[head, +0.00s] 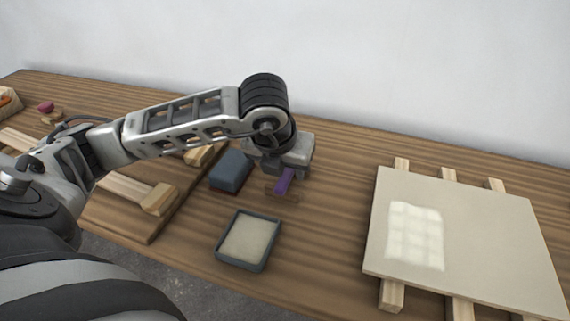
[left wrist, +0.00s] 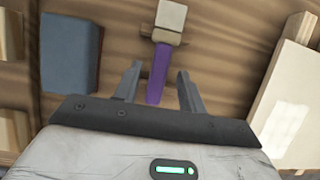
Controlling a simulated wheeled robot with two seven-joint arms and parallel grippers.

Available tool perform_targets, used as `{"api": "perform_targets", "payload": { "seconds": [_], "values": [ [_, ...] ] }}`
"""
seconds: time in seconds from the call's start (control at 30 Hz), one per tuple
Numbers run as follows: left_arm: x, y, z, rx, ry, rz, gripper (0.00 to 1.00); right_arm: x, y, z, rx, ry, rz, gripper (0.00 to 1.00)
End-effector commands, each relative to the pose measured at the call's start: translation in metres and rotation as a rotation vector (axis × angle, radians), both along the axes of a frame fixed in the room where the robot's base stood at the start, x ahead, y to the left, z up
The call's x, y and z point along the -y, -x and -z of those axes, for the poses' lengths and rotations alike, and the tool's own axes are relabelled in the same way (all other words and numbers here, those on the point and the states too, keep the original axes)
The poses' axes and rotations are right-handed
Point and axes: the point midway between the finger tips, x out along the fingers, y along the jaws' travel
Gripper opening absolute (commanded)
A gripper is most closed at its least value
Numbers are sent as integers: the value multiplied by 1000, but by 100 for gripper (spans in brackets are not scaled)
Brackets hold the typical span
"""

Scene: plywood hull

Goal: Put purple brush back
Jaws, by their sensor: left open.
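The purple brush (left wrist: 158,75) lies on the wooden table, its purple handle between the two open fingers of my left gripper (left wrist: 157,85) in the left wrist view. Its pale head points away from my palm. In the head view the purple handle (head: 285,181) shows just below my left gripper (head: 280,172), which hides the rest of the brush. I cannot tell whether the fingers touch the handle. My right gripper is in neither view.
A blue-grey block (head: 231,170) lies close left of the brush. A shallow dark-rimmed tray (head: 219,254) sits nearer the front edge. A pale panel (head: 480,240) rests on wooden strips at right. Bare table lies between tray and panel.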

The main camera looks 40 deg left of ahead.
Motion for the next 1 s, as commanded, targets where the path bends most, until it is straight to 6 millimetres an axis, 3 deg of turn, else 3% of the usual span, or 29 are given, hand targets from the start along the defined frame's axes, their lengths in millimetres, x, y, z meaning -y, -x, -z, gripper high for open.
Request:
{"api": "perform_targets", "payload": {
  "seconds": [0.3,0.5,0.7,1.0],
  "values": [
    [8,26,-70,7,0,2,41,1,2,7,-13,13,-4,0],
    [12,40,-100,3,0,0,41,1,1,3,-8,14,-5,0],
    [14,45,-112,2,0,0,41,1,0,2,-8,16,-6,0],
    [14,46,-112,0,0,-1,41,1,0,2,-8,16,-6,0]
  ]
}}
